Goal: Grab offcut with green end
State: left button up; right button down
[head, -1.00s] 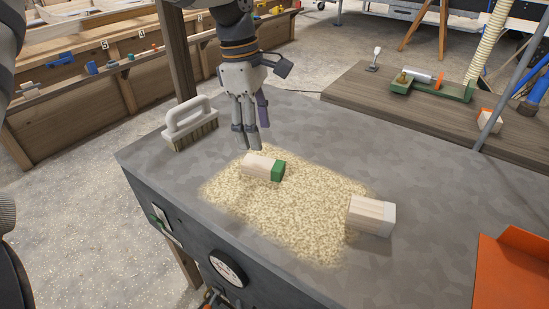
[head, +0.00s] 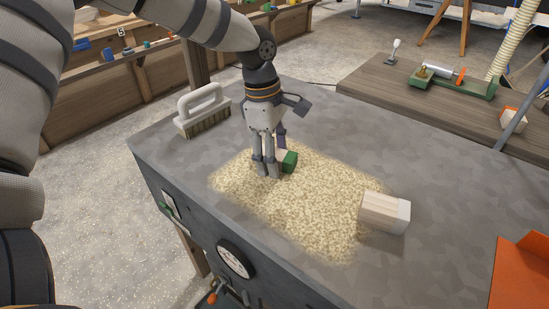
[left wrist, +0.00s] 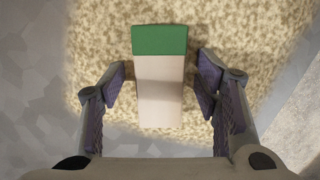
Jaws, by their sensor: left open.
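The offcut with the green end (head: 289,161) lies on a patch of sawdust on the grey machine table; my left gripper hides most of its wooden part in the head view. In the left wrist view the offcut (left wrist: 160,95) lies between the two fingers, green end at the top, with a gap on each side. My left gripper (head: 268,170) points down over the offcut and is open. It also shows in the left wrist view (left wrist: 160,90). A second offcut with a pale white end (head: 383,212) lies at the right edge of the sawdust. My right gripper is not in view.
A brush with a white handle (head: 203,108) stands at the table's back left. The sawdust (head: 305,215) covers the middle of the grey table (head: 440,200). An orange object (head: 522,270) is at the lower right. A wooden bench (head: 400,95) with tools stands behind.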

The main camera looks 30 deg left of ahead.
pick_arm(q)
jog(key=shift+f, duration=0.15)
dwell(0.3)
jog(key=c, duration=1.2)
jog(key=shift+f, duration=0.1)
jog(key=shift+c, duration=0.2)
